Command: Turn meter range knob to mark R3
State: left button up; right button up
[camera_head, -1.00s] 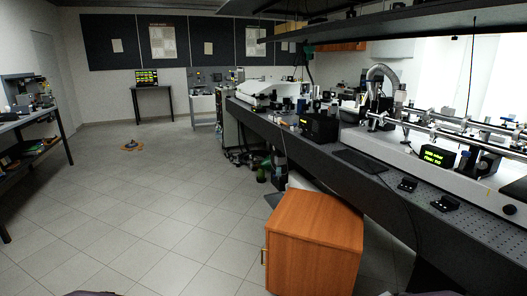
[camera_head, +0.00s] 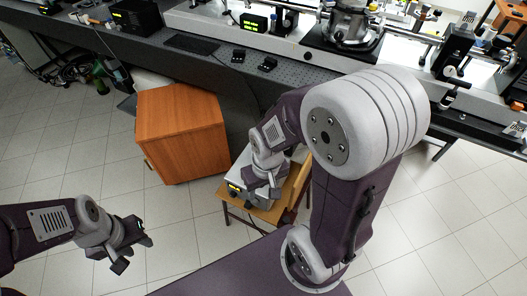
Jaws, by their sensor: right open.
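A grey box with a small lit green display (camera_head: 236,188) stands on a wooden stool or chair (camera_head: 268,212) below the bench. It may be the meter, but no knob or R3 mark can be made out. My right gripper (camera_head: 262,188) is open, pointing down in front of the box's top and hiding part of it. I cannot tell whether it touches the box. My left gripper (camera_head: 134,254) hangs over the floor at the lower left, away from the box. Its fingers look apart, with nothing between them.
A wooden cabinet (camera_head: 180,125) stands left of the stool. The dark optics bench (camera_head: 215,65) runs behind, carrying a black box with a lit display (camera_head: 254,22) and several optical mounts.

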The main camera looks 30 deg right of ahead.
aim_at(255, 202)
jog(key=z, duration=0.85)
jog(key=k+l, duration=0.05)
